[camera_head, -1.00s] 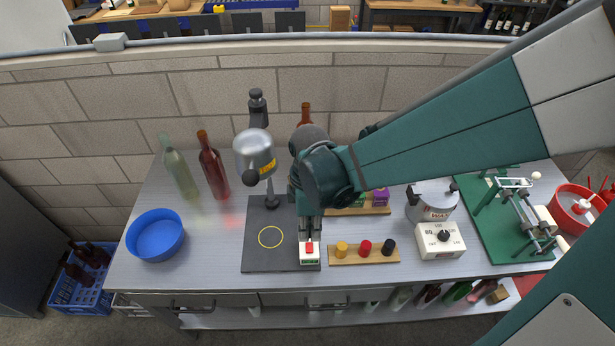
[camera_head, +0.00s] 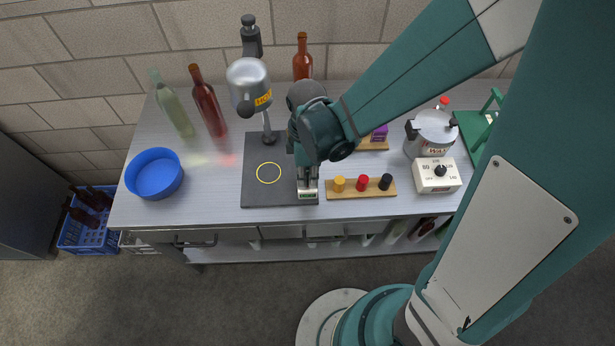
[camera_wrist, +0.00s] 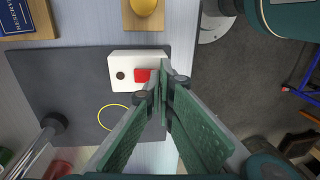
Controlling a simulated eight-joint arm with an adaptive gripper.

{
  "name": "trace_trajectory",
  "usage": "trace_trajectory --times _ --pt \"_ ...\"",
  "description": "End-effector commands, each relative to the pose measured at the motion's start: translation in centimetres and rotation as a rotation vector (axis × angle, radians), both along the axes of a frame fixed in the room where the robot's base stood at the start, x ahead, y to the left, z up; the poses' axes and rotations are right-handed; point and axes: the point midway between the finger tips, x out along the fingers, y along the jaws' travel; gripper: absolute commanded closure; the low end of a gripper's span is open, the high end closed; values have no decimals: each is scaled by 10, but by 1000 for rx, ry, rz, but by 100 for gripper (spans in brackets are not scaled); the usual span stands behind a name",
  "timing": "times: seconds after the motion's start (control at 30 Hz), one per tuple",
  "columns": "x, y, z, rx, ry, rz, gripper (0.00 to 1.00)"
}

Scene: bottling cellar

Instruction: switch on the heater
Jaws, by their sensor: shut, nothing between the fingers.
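The heater has a silver hood (camera_head: 246,75) with a yellow HOT label, on a stand over a dark mat (camera_head: 260,196) marked with a yellow ring. A small white switch box (camera_head: 308,195) sits at the mat's front right corner. In the wrist view the box (camera_wrist: 122,58) carries a red rocker (camera_wrist: 142,75) and a dark round spot. My gripper (camera_head: 307,182) is shut and empty, pointing down over the box. In the wrist view its fingertips (camera_wrist: 164,76) are at the rocker's right end and cover part of it. I cannot tell whether they touch it.
Just right is a wooden strip (camera_head: 350,194) with yellow, red and black knobs, then a white dial box (camera_head: 438,180) and a silver pot (camera_head: 432,130). Bottles (camera_head: 208,105) and a blue bowl (camera_head: 154,174) stand left.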

Motion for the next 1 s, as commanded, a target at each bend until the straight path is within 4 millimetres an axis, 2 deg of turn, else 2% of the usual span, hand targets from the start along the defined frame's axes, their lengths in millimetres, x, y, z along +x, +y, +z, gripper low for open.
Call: trace_trajectory --times 0.27,0.53,1.0 --pt "0 0 0 0 -4 0 100" --pt "-5 0 -10 -1 -76 2 100" --pt "1 0 -6 0 -75 -1 100"
